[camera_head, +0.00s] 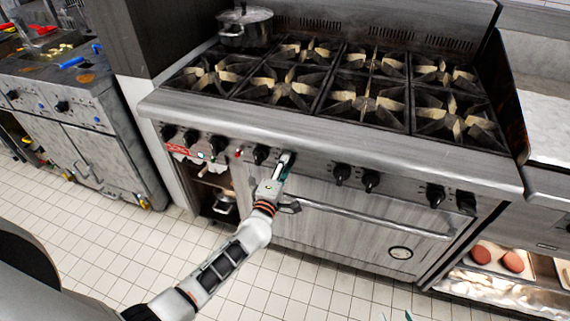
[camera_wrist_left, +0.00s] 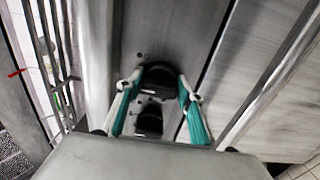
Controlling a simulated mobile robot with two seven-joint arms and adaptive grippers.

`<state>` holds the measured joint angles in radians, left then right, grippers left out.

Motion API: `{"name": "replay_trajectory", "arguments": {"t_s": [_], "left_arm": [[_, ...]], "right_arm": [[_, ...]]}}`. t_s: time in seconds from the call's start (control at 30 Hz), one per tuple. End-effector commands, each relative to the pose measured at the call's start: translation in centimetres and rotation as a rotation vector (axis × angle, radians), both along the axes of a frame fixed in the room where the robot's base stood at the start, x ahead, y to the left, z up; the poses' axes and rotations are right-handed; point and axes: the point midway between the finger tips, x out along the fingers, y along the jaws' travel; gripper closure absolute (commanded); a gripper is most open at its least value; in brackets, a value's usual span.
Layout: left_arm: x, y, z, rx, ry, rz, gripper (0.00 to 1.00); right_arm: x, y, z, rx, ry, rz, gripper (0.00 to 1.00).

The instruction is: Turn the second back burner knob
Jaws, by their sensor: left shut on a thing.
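The stove (camera_head: 330,140) has a row of black knobs along its front panel. My left gripper (camera_head: 284,162) reaches up to the panel, just right of one black knob (camera_head: 261,154), and covers the knob it is at. In the left wrist view, the teal fingers of my left gripper (camera_wrist_left: 158,88) are on either side of a black knob (camera_wrist_left: 158,73) and shut on it. A second black knob (camera_wrist_left: 150,122) shows nearer the palm. Only small teal tips of my right gripper (camera_head: 408,315) show at the bottom edge of the head view.
An oven door handle (camera_head: 370,219) runs across below the knobs. More knobs (camera_head: 342,173) sit to the right. A lidded pot (camera_head: 245,27) stands at the stove's back left. The tiled floor in front is clear.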

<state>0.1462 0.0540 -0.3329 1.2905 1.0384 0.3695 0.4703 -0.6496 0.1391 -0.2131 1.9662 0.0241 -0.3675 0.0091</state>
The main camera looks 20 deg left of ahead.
Motion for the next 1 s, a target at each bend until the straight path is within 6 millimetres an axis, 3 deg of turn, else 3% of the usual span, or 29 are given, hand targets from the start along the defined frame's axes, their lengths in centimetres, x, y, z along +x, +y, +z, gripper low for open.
{"name": "replay_trajectory", "arguments": {"t_s": [0.5,0.53,0.57,1.0], "left_arm": [[-0.03,-0.09,-0.08,0.023,0.0,-0.002,0.85],[-0.03,-0.09,-0.09,0.023,0.0,-0.002,0.58],[-0.03,-0.09,-0.09,0.022,0.0,-0.002,0.5],[-0.49,-0.02,-0.11,0.019,0.0,0.0,0.48]], "right_arm": [[-0.06,-0.09,-0.13,-0.003,0.004,-0.001,0.6],[-0.08,-0.1,-0.17,-0.003,0.004,-0.001,0.6],[-0.09,-0.11,-0.2,-0.003,0.005,0.0,0.6],[0.03,-0.22,-0.05,-0.005,0.002,0.0,0.6]]}}
